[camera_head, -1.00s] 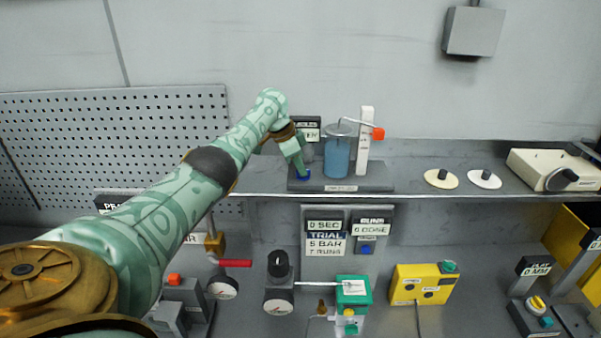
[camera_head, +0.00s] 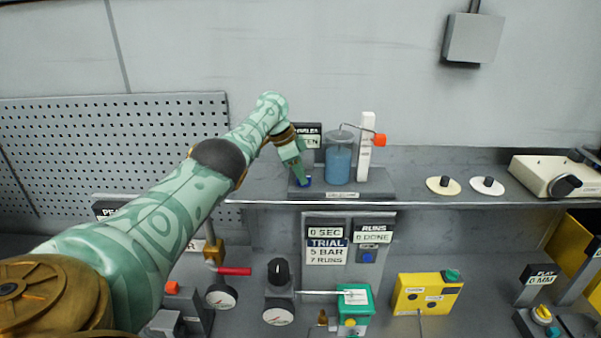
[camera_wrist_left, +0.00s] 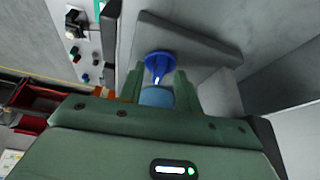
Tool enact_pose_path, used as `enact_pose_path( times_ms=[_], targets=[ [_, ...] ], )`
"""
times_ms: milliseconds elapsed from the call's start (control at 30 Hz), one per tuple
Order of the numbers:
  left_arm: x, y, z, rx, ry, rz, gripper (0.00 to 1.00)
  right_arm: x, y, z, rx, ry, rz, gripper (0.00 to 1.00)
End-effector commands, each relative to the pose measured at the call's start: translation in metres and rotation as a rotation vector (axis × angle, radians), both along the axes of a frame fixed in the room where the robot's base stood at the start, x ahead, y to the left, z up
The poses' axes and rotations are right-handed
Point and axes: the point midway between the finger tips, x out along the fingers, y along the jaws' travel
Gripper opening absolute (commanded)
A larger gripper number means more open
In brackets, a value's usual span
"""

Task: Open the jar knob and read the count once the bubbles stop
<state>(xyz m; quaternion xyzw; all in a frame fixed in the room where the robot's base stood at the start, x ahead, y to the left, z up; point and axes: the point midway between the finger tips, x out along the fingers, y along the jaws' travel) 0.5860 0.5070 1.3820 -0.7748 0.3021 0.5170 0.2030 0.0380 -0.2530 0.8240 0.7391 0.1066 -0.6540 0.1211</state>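The jar (camera_head: 338,163) is a clear cylinder of blue liquid on a dark base on the shelf. A small blue knob (camera_head: 306,181) sits on the base, left of the jar. My left gripper (camera_head: 301,175) points down at the knob and partly hides it. In the left wrist view the blue knob (camera_wrist_left: 158,59) shows as a round disc near the fingertips. The fingers of my left gripper (camera_wrist_left: 158,78) stand apart there, with a gap between them; I cannot tell whether they touch the knob. A sign (camera_head: 309,138) behind is partly covered by my gripper. My right gripper is not in view.
Below, a display panel (camera_head: 327,245) reads 0 SEC, TRIAL, 5 BAR, 7 RUNS; another (camera_head: 372,234) reads RUNS 0 DONE. Two round discs (camera_head: 444,185) lie on the shelf right.

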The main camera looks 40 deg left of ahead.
Motion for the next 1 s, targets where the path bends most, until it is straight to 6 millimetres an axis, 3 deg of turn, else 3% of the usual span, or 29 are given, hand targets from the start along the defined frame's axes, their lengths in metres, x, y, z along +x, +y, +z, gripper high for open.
enact_pose_path(
  times_ms=[233, 333, 433, 800, 1000],
  targets=[
    [-0.001, 0.000, 0.001, -0.001, 0.001, -0.001, 0.34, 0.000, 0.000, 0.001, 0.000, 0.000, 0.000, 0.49],
    [-0.002, 0.002, 0.010, -0.002, 0.000, -0.002, 0.34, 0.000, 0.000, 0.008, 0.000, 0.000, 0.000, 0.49],
    [-0.008, 0.008, 0.029, 0.001, -0.001, -0.001, 0.34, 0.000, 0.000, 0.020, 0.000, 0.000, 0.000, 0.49],
    [-0.035, 0.033, 0.116, -0.001, -0.003, 0.001, 0.34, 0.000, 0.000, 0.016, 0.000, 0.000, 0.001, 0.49],
    [-0.044, 0.041, 0.143, -0.001, -0.001, 0.000, 0.34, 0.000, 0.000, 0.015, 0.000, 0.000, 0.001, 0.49]
  ],
)
